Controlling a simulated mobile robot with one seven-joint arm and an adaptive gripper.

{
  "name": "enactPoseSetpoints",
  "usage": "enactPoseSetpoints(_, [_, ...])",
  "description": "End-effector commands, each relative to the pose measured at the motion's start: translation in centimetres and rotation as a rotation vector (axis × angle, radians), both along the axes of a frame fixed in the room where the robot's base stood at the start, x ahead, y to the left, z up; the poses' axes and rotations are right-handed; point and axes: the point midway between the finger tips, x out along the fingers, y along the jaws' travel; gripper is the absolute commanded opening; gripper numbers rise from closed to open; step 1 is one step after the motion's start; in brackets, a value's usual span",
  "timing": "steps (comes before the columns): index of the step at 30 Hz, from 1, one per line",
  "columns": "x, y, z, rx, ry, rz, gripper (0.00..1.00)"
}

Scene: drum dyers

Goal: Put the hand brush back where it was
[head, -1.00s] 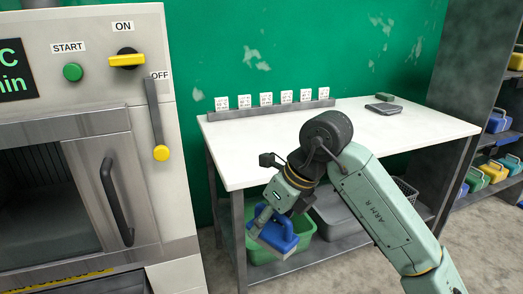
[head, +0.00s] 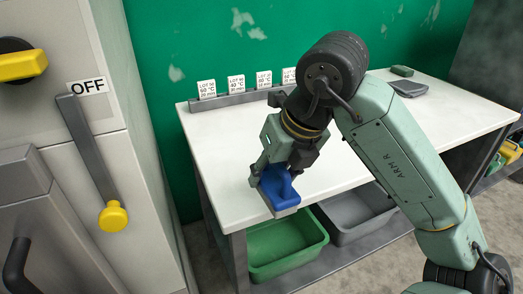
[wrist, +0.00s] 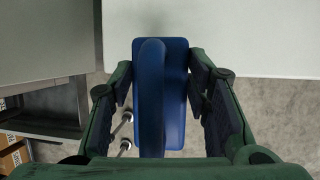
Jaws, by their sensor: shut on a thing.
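The hand brush (head: 276,188) has a blue handle and block, with a pale edge beneath. My gripper (head: 272,176) is shut on it, near the front left edge of the white-topped table (head: 235,150). In the wrist view the brush (wrist: 174,100) lies between my two dark green fingers (wrist: 160,98), its long side running up the picture. Its top end overlaps the table edge there, and floor shows around the rest. I cannot tell how high it is above the tabletop. The underside of the brush is mostly hidden.
A rail of lot cards (head: 236,96) runs along the table's back. A grey pad (head: 409,88) and a green block (head: 402,71) lie at the far right. A green tub (head: 285,245) and grey tub (head: 352,215) stand below. A yellow-knobbed lever (head: 112,217) juts out at left.

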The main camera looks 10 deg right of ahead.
Motion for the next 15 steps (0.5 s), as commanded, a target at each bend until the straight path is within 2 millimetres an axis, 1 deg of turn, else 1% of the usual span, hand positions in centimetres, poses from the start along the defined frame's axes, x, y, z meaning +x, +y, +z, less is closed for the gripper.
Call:
enactPoseSetpoints(2, [0.2,0.0,0.1,0.000,0.000,0.001,0.21])
enactPoseSetpoints(5, [1.5,-0.2,0.1,0.001,0.000,0.002,0.21])
enactPoseSetpoints(8, [3.8,-0.6,0.1,0.004,0.003,0.001,0.21])
enactPoseSetpoints(15, [10.2,-1.7,-0.5,0.003,0.003,0.002,0.21])
